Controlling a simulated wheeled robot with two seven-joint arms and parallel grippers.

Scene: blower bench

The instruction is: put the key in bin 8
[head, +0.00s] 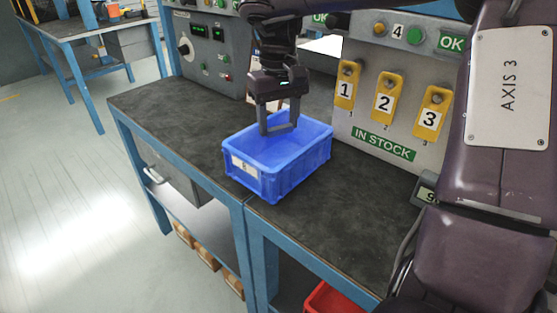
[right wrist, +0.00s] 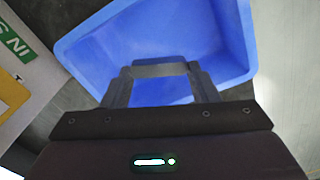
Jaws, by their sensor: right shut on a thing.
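My right gripper (head: 279,127) is shut on a small grey bar, the key (head: 281,129), which spans between its two fingertips. In the right wrist view the key (right wrist: 160,70) lies level across the fingertips (right wrist: 161,73). The gripper points down over the open blue bin (head: 296,178), with the fingertips at about the height of its rim or just inside; the exact height is hard to tell. The bin's front label is too small to read surely. The right wrist view shows the bin (right wrist: 90,50) beneath the key, and its visible floor looks empty. My left gripper is not in view.
The dark bench top (head: 325,215) is clear in front of the bin. Behind it stands a grey panel with yellow numbered tags (head: 384,97) and an IN STOCK sign (head: 384,145). A control box (head: 210,55) stands at back left. A red bin (head: 333,300) is below the bench.

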